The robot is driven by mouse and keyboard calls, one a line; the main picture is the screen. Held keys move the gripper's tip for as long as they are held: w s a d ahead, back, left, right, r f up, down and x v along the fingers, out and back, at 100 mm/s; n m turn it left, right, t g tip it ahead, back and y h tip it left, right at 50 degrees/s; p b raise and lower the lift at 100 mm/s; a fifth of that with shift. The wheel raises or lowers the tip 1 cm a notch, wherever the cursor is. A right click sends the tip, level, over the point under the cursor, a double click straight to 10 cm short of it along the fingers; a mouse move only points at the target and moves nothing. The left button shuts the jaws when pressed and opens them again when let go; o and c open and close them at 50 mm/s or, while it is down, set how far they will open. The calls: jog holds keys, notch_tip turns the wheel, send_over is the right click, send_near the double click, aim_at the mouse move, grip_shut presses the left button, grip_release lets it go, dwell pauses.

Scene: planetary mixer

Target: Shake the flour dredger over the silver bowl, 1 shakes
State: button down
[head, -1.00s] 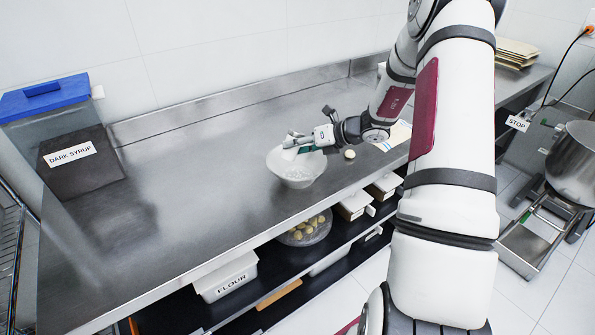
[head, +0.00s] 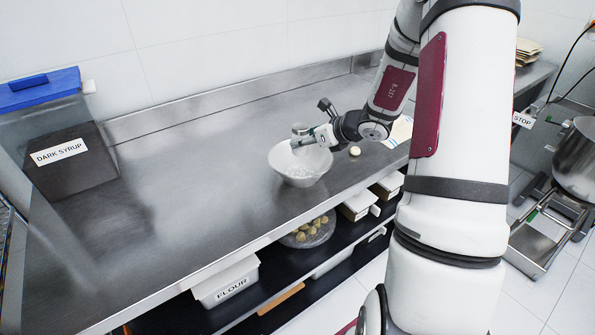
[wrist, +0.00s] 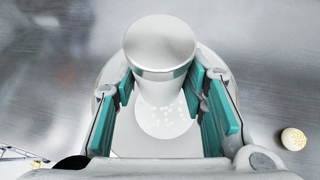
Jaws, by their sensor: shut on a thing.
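The flour dredger is a pale metal cylinder (wrist: 160,45) held between the teal finger pads of my gripper (wrist: 165,100). In the head view it shows small and pale (head: 301,129) above the bowl. My gripper (head: 312,137) is shut on it. The bowl (head: 298,172) looks pale, almost white, and stands on the steel counter with whitish matter inside. In the wrist view the bowl's pale rim (wrist: 92,92) shows behind the gripper. White dots show below the dredger there; I cannot tell whether they are flour or holes.
A small round pale ball (head: 355,151) with yellow marks lies right of the bowl on the counter (head: 200,180). Papers (head: 398,131) lie farther right. A dark syrup bin (head: 68,160) stands far left. The counter between it and the bowl is clear.

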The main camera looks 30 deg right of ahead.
aim_at(304, 128)
jog(key=shift+d, duration=0.1)
dwell(0.3)
jog(key=shift+r+p, duration=1.1)
jog(key=shift+r, duration=0.95)
